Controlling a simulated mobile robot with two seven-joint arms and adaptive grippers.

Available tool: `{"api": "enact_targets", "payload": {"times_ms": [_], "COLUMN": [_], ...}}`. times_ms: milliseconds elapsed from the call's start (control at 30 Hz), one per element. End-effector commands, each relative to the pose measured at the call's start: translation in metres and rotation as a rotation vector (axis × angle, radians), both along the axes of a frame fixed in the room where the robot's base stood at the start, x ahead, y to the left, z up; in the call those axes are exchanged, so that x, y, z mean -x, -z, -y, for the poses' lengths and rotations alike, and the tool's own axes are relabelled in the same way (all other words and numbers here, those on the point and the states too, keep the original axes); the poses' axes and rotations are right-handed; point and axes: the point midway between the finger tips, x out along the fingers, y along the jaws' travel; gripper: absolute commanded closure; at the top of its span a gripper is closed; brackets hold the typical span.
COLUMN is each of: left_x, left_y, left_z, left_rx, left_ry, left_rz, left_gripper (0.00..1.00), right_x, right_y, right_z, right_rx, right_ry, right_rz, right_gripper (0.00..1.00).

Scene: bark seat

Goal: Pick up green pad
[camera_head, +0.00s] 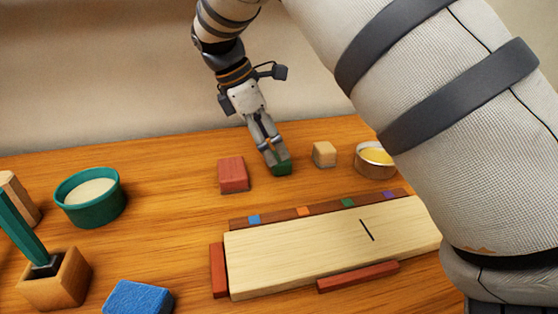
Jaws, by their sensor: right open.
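The green pad (282,169) is a small dark green block on the wooden table, between a red block and a beige block. My right gripper (277,158) comes down from above, with its fingertips at the pad and hiding its upper part. The fingers are open. I cannot tell whether they touch the pad. My left gripper is not in view.
A red block (233,174) and a beige block (324,154) flank the pad closely. A pale board (320,250) with coloured squares lies in front. A teal bowl (90,198), a wooden holder (56,281), a blue block (138,298) and a yellow-filled tin (375,162) stand around.

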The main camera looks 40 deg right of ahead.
Motion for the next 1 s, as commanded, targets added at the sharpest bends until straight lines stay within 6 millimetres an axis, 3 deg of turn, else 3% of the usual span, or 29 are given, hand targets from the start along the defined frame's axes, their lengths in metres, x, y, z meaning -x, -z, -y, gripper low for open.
{"api": "enact_targets", "payload": {"times_ms": [200,433,667,1000], "left_x": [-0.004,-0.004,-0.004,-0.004], "left_y": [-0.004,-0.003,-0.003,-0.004], "left_z": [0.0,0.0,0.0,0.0], "left_rx": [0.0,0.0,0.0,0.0], "left_ry": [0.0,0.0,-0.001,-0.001], "left_rz": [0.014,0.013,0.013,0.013], "left_gripper": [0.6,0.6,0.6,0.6], "right_x": [0.011,0.012,0.012,0.011], "right_y": [0.031,0.034,0.034,0.031], "right_z": [0.01,0.011,0.011,0.011], "right_rx": [0.0,0.0,0.0,0.0], "right_ry": [0.001,0.001,0.001,0.001], "right_rz": [0.002,0.002,0.002,0.003], "right_gripper": [0.27,0.27,0.77,0.8]}}
